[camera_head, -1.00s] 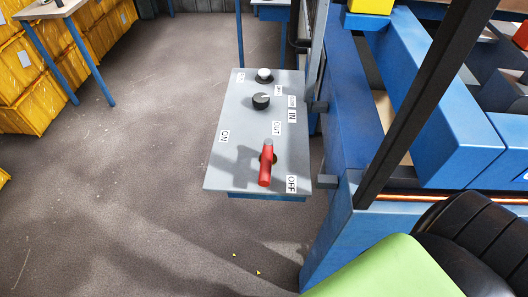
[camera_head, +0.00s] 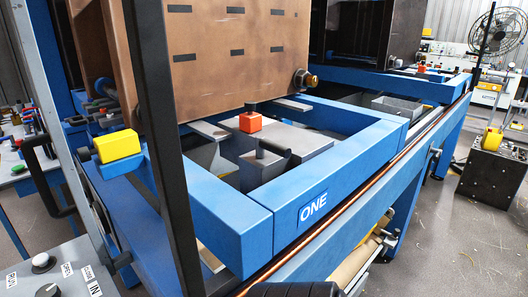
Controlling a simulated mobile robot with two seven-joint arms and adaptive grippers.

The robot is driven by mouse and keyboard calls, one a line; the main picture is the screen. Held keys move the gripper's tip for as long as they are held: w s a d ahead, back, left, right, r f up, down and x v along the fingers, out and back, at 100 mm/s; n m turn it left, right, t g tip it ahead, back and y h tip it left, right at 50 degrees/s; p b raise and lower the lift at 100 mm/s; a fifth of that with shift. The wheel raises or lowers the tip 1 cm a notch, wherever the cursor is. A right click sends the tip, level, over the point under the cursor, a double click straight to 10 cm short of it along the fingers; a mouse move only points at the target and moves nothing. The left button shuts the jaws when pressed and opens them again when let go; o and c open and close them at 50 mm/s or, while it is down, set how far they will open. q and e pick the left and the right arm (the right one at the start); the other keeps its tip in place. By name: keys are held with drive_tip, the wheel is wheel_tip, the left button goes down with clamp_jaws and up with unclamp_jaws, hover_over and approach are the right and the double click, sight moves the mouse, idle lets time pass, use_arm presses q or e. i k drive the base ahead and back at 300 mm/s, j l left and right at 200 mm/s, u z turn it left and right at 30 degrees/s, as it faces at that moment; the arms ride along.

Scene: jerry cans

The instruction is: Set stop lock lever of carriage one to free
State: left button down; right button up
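A black-handled lever (camera_head: 272,148) stands beside that box, below the block. I cannot tell which part is the stop lock lever or how it is set. A small dark handle (camera_head: 435,152) shows on the outer side of the long blue rail at right. Neither of my grippers can be made out in this view.
A dark upright post (camera_head: 165,130) stands in front of the frame's left part. A yellow block (camera_head: 118,145) sits at left, above a grey control panel (camera_head: 65,262). A large brown panel (camera_head: 215,55) rises behind. Floor (camera_head: 440,240) is open at right, near a black box (camera_head: 492,172).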

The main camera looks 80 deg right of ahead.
sight(262, 144)
drive_tip(key=z, duration=2.5)
